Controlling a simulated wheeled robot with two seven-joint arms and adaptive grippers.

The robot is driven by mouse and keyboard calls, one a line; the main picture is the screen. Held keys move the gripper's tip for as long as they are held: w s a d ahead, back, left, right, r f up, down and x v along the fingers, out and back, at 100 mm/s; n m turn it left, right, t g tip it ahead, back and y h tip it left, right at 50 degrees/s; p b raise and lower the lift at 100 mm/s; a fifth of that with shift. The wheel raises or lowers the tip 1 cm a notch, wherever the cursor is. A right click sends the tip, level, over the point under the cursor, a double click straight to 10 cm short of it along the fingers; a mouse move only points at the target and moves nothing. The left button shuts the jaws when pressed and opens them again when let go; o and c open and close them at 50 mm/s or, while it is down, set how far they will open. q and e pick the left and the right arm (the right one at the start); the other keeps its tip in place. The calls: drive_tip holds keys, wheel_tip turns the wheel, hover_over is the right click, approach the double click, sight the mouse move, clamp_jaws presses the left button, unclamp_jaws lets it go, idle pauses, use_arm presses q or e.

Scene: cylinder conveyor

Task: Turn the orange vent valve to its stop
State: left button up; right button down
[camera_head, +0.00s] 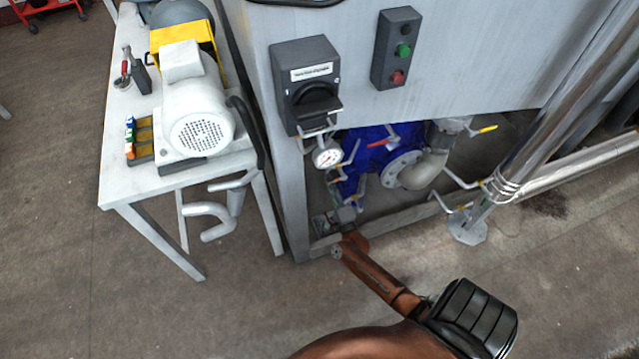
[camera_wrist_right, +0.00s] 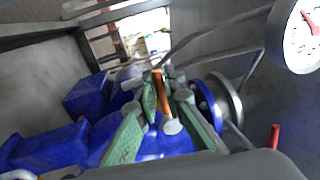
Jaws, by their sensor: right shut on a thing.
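The orange vent valve (camera_wrist_right: 158,84) shows in the wrist view as a narrow orange handle between my fingers. My right gripper (camera_wrist_right: 166,97) is shut on this handle, with a green-padded finger on each side. In the head view my right gripper (camera_head: 340,217) is low at the skid frame, below the blue pump body (camera_head: 366,155). The fingers and the handle are too small and too covered there to make out. How far the valve is turned cannot be told. My left gripper is not in view.
A pressure gauge (camera_head: 327,154) and several small lever valves, one red (camera_head: 383,143), sit close above my right gripper. A table (camera_head: 130,185) with a white motor (camera_head: 195,110) stands at left. The floor in front is clear.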

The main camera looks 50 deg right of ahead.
drive_tip(key=shift+a+f, duration=0.1)
drive_tip(key=c, duration=2)
unclamp_jaws()
drive_tip(key=shift+w, duration=0.15)
drive_tip(key=shift+c, duration=0.2)
drive_tip(key=v, duration=1.2)
